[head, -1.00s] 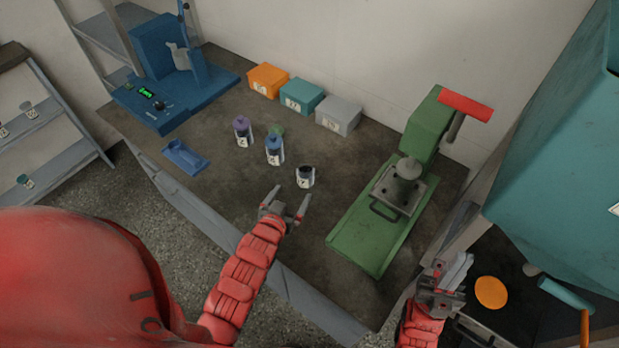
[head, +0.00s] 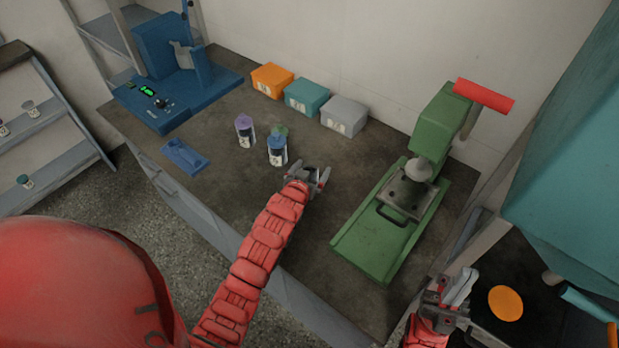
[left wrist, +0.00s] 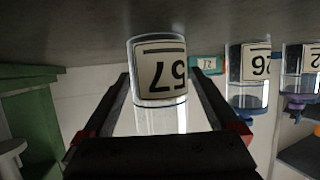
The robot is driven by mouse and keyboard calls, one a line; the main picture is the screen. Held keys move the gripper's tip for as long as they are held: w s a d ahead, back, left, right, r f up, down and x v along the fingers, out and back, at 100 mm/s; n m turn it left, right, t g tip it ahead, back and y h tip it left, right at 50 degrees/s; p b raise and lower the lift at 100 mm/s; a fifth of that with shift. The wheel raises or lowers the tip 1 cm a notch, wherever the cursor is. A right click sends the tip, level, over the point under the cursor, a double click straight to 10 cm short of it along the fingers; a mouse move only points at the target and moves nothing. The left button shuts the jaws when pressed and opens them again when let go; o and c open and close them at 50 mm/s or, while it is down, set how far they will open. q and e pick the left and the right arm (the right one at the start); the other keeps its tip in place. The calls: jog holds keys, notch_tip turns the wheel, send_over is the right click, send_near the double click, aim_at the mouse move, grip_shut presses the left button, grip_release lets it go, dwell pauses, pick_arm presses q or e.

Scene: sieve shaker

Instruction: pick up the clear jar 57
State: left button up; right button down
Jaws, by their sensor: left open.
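The clear jar 57 (left wrist: 158,82) stands in the middle of the left wrist view, which shows the scene upside down. Its white label reads 57, and the gripper body hides its upper end. My left gripper (left wrist: 159,92) is open, with one finger on each side of the jar. I cannot tell whether either finger touches it. In the head view, my left gripper (head: 318,178) is over the table at the jar's place and hides most or all of the jar. My right gripper (head: 457,286) is off the table at the lower right; its jaw state is unclear.
A green press (head: 375,240) stands to the right. Orange, teal and grey boxes (head: 344,116) line the wall. A blue tray (head: 184,156) lies left.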

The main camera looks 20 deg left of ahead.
pick_arm(q)
jog(key=shift+w+f, duration=0.15)
jog(key=shift+w, duration=0.05)
jog(key=shift+s, duration=0.15)
jog(key=c, duration=0.3)
grip_shut()
